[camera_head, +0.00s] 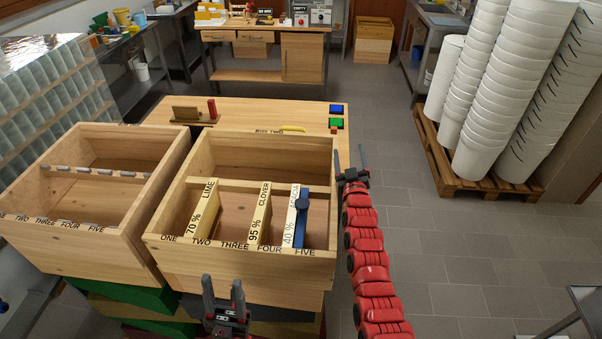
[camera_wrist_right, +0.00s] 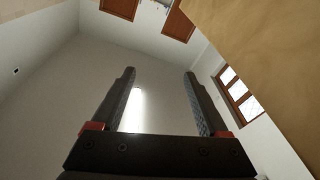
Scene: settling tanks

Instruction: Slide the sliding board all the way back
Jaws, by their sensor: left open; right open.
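A pale wooden board (camera_head: 240,187) lies crosswise inside the open wooden box (camera_head: 240,268) labelled BOX TWO; it looks like the sliding board. It sits partway between the front and back walls, with empty space behind it. My left gripper (camera_head: 225,292) is open and empty, in front of the box's front wall. My right gripper (camera_head: 351,162) is open and empty, just outside the box's right wall near its back corner. In the right wrist view its fingers (camera_wrist_right: 160,95) stand apart with nothing between them. Neither gripper touches the board.
Another open box (camera_head: 95,232) stands left. White bucket stacks (camera_head: 505,95) stand right, with clear floor before them.

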